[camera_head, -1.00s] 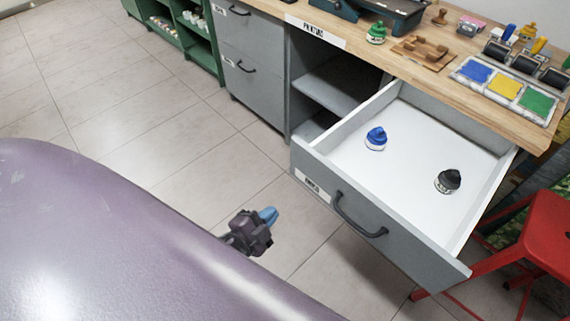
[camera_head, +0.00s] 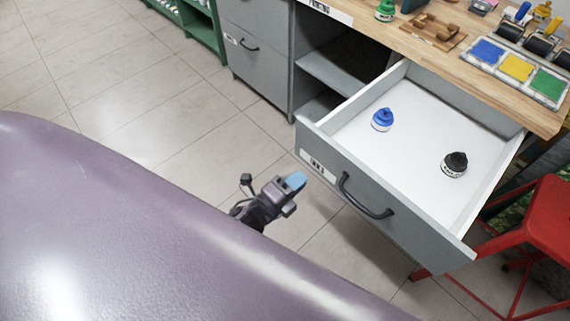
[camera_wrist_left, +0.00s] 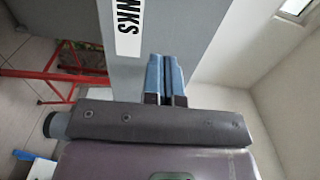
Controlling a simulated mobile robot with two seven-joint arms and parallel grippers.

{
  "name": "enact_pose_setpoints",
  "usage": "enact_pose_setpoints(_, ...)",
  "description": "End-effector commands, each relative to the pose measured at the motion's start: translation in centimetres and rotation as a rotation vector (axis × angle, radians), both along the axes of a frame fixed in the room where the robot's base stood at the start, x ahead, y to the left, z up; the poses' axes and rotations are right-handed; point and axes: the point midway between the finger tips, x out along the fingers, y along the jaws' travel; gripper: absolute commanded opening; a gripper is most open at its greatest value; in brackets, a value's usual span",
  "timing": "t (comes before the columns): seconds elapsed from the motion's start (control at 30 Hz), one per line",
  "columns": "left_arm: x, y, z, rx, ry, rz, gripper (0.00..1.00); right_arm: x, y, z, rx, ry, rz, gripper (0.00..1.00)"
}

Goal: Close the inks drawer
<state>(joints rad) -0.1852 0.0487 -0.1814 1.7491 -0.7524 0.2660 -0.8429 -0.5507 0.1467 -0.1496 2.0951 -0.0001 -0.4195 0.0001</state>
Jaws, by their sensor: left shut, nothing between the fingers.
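The inks drawer (camera_head: 385,205) is a grey-fronted drawer with a white inside, pulled out from under the wooden bench top. A dark bar handle (camera_head: 366,198) is on its front, with a white label near the left end. A blue-capped ink jar (camera_head: 382,120) and a black-capped ink jar (camera_head: 454,164) stand in it. My left gripper (camera_head: 296,181) has blue fingertips and is shut and empty, just in front of the drawer's left end. In the left wrist view, the fingertips (camera_wrist_left: 167,78) point at the grey front beside the INKS label (camera_wrist_left: 128,22). Contact cannot be told. My right gripper is not in view.
A red stool (camera_head: 545,220) stands close to the drawer's right side. The bench top (camera_head: 480,62) holds ink trays, rollers and a green-capped jar. Open shelves (camera_head: 335,75) lie left of the drawer. The tiled floor at left is clear.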

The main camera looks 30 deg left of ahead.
Motion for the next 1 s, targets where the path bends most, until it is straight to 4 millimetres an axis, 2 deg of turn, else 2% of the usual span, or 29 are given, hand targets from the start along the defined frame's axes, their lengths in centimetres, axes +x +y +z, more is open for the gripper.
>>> enact_pose_setpoints(0.2,3.4,-1.1,-0.1,-0.001,0.000,-0.001,0.00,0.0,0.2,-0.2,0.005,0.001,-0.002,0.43)
enact_pose_setpoints(0.4,5.4,-1.8,-0.1,-0.001,0.001,0.000,0.00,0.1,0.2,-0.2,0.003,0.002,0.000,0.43)
enact_pose_setpoints(0.6,6.2,-2.0,0.0,-0.001,0.000,0.000,0.00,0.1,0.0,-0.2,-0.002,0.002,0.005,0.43)
enact_pose_setpoints(1.0,6.2,-2.0,0.0,-0.001,0.000,0.001,0.00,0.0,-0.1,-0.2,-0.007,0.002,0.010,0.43)
